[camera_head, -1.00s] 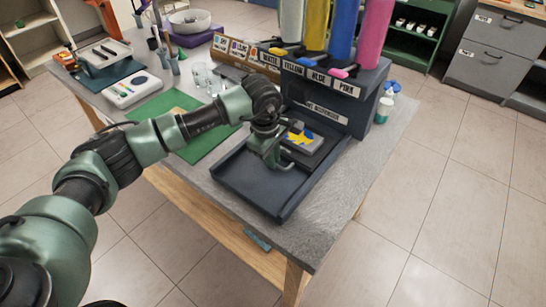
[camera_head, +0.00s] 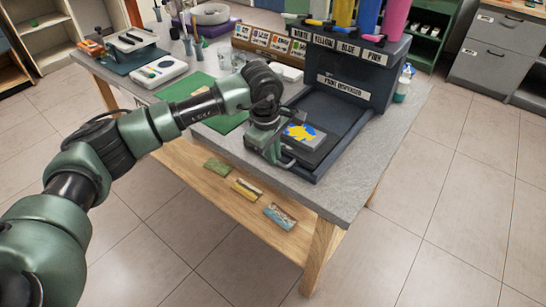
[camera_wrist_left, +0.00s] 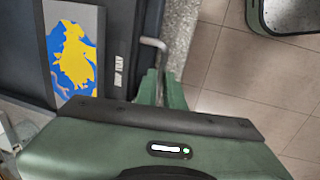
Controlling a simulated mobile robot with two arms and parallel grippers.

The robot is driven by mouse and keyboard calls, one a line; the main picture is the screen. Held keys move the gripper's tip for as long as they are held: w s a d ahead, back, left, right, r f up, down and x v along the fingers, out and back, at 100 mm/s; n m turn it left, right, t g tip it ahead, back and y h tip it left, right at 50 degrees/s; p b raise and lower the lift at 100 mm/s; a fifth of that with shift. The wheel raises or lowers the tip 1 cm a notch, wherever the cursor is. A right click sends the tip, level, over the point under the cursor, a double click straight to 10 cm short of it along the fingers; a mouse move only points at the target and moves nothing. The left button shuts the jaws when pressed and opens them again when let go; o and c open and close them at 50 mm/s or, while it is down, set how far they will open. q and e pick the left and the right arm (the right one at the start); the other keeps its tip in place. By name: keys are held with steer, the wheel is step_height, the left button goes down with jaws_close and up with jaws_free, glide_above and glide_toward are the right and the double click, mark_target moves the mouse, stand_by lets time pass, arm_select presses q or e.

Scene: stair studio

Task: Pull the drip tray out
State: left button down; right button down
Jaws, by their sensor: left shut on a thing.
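The drip tray (camera_head: 318,146) is a flat dark grey piece with a blue and yellow paint patch. It lies in the dark channel in front of the paint dispenser (camera_head: 352,76), at the channel's front end. In the left wrist view the tray (camera_wrist_left: 95,20) has a silver bent handle (camera_wrist_left: 154,43). My left gripper (camera_head: 280,156) is at the tray's front and shut on the handle. Its fingers (camera_wrist_left: 160,88) close around the bar in the wrist view. My gripper hides part of the tray's front. My right gripper is not in view.
The channel (camera_head: 338,106) is empty between tray and dispenser. A green mat (camera_head: 222,122), cups (camera_head: 230,57) and a white scale (camera_head: 160,70) stand left on the grey table. A bottle (camera_head: 404,82) stands right of the dispenser. Floor in front is clear.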

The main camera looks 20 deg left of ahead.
arm_select(q)
steer(key=shift+s+a+r, duration=0.1)
steer(key=shift+s, duration=0.2)
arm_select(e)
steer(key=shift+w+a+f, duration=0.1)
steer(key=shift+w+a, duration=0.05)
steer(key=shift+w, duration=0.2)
arm_select(q)
steer(key=c, duration=1.6)
jaws_free()
steer(key=shift+o, duration=0.4)
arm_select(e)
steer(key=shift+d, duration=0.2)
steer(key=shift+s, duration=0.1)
arm_select(q)
step_height(320, 180, up, 8)
steer(key=s+b, duration=0.1)
steer(key=shift+s+a, duration=0.15)
steer(key=shift+a, duration=0.1)
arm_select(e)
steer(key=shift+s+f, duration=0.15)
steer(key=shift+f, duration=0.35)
